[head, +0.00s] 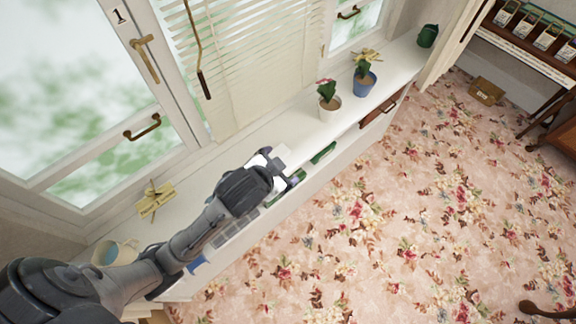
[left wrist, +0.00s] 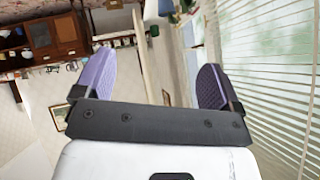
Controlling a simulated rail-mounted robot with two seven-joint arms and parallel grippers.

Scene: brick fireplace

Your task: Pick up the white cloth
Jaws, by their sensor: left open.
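I cannot make out a white cloth for certain in either view. My left gripper (head: 279,158) is at the end of the arm reaching in from the lower left, above the white window sill (head: 232,158). In the left wrist view its two purple-padded fingers (left wrist: 155,80) are spread wide with nothing between them. That view looks across the room, not down at the sill. My arm hides part of the sill and what lies under it. My right gripper is in neither view.
Farther along stand a white-potted plant (head: 329,103), a blue-potted plant (head: 365,82) and a green pot (head: 428,36). Window blinds (head: 250,60) rise behind. Floral carpet (head: 430,220) lies open at right.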

